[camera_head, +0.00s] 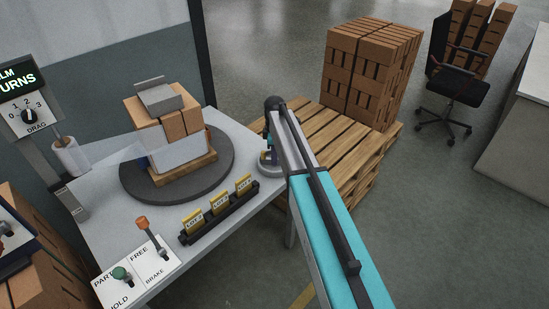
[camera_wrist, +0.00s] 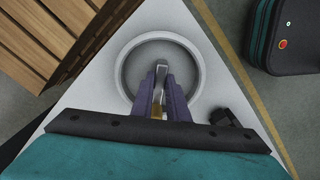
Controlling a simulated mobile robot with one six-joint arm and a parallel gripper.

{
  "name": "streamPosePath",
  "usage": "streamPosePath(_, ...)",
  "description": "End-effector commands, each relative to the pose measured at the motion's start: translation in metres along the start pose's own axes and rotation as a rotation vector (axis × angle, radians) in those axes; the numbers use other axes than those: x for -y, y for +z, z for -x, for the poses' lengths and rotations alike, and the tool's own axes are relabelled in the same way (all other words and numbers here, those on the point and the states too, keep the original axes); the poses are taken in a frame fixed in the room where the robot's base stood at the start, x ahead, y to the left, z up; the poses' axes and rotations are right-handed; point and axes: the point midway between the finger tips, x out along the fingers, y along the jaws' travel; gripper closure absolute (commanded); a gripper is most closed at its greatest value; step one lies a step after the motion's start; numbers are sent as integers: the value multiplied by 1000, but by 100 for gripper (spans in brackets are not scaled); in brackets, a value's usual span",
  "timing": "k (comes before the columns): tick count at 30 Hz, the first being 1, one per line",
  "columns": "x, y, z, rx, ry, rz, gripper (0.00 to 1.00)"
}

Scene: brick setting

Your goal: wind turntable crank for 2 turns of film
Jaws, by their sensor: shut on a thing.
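The turntable (camera_head: 222,178) is a dark round disc on the grey table, with a stack of orange bricks (camera_head: 172,126) on it. Whitish film (camera_head: 180,153) covers the stack's lower part and stretches towards the film roll (camera_head: 70,156) at left. The crank stands at the table's right corner; its metal arm (camera_wrist: 161,70) shows over a round grey base (camera_wrist: 136,61) in the wrist view. My gripper (camera_head: 268,150) is at the crank, and its purple fingers (camera_wrist: 161,96) are shut on the crank handle. The fingers hide most of the handle.
A film-turns display (camera_head: 18,77), cut off at left, sits above a drag dial (camera_head: 29,115). Yellow lot tags (camera_head: 220,202) stand in a dark holder. A brake lever (camera_head: 150,236) and a green-knobbed lever (camera_head: 122,274) are in front. A brick-loaded pallet (camera_head: 335,150) stands close at right.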

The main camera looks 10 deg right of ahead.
Motion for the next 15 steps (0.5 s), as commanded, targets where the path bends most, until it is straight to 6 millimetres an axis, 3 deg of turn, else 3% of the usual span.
streamPosePath(15,2,-1,0,-3,-3,480,100)
